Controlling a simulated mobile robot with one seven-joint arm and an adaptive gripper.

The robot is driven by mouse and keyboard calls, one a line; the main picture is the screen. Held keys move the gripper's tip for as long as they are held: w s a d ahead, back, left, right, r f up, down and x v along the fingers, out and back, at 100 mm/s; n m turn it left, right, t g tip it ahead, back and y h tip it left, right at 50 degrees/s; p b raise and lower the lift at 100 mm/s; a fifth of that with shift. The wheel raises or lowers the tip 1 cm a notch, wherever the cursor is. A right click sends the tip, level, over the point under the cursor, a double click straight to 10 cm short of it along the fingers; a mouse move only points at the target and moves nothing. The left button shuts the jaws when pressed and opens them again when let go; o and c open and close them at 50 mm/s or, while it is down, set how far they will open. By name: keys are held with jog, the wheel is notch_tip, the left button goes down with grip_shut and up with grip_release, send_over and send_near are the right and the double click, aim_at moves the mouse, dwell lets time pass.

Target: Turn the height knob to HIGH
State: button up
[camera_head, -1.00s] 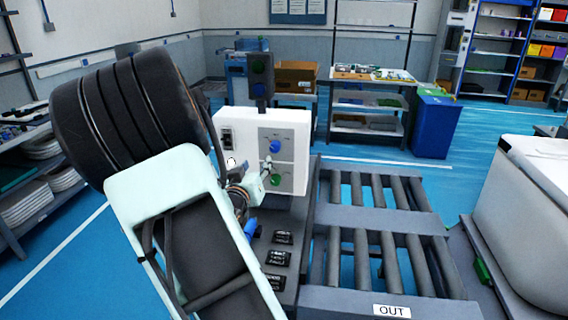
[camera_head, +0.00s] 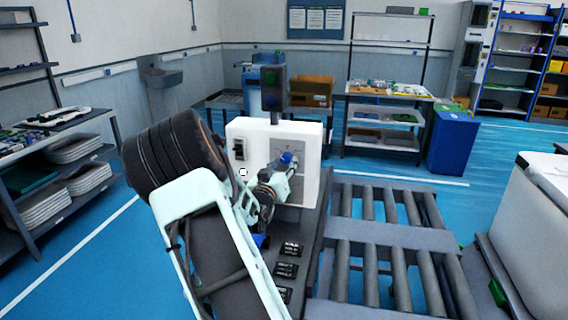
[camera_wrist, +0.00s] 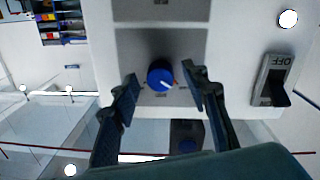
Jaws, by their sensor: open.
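The blue knob (camera_wrist: 160,76) with a white pointer mark sits on a grey plate (camera_wrist: 135,45) of the white control box. In the wrist view my gripper (camera_wrist: 160,90) is open, with one finger on each side of the blue knob and gaps between. In the head view the blue knob (camera_head: 286,158) shows just beyond the tip of my gripper (camera_head: 284,170). The white control box (camera_head: 310,140) stands beside the conveyor. My arm hides the lower part of its front. The knob's labels are too small to read.
An OFF-marked rocker switch (camera_wrist: 274,80) is on the box at the right of the wrist view. A dark signal post (camera_head: 273,88) rises behind the box.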

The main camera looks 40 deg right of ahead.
jog(key=shift+w+d, duration=0.25)
jog(key=shift+d, duration=0.05)
jog(key=shift+c, duration=0.3)
grip_shut()
